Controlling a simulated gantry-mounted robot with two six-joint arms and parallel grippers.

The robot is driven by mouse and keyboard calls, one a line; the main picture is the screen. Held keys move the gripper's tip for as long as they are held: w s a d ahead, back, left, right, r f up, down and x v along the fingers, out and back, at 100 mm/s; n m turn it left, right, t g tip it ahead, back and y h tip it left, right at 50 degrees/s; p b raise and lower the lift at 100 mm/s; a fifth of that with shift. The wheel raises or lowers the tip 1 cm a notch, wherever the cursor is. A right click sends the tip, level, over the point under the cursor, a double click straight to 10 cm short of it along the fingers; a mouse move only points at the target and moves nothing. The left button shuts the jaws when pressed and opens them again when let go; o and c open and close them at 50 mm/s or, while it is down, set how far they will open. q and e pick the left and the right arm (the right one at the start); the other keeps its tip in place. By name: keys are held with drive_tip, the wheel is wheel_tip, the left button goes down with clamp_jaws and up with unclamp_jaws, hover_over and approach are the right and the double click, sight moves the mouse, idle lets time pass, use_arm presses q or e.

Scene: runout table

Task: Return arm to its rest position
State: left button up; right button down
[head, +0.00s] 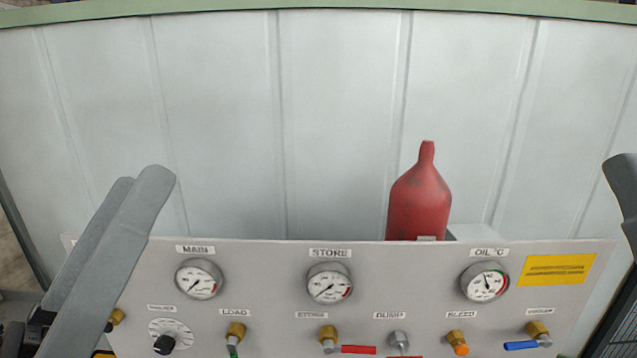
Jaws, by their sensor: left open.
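My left gripper (139,181) is at the lower left, its two long grey fingers pointing up and slightly apart. It is open, with nothing seen between the fingers. The fingers overlap the left edge of a grey control panel (255,275) in the picture. Part of my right gripper (622,185) shows at the right edge, beyond the panel's right end. Only one dark finger is seen there, so its opening cannot be told.
The panel carries gauges marked MAIN (199,279), STORE (330,283) and OIL °C (484,281). Below are a black knob (165,344), a red lever (358,349) and a blue lever (521,345). A red bottle (419,204) stands behind the panel, before a pale wall (340,110).

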use_arm(q)
drive_tip(key=s+a+r+m+t+y, duration=0.1)
drive_tip(key=s+a+r+t+y, duration=0.15)
drive_tip(key=a+y, duration=0.45)
wheel_tip(320, 180, up, 12)
drive_tip(key=d+p, duration=0.1)
drive_tip(key=p, duration=1.2)
drive_tip(key=shift+d+r+y, duration=0.2)
drive_tip(key=shift+d+y, duration=0.1)
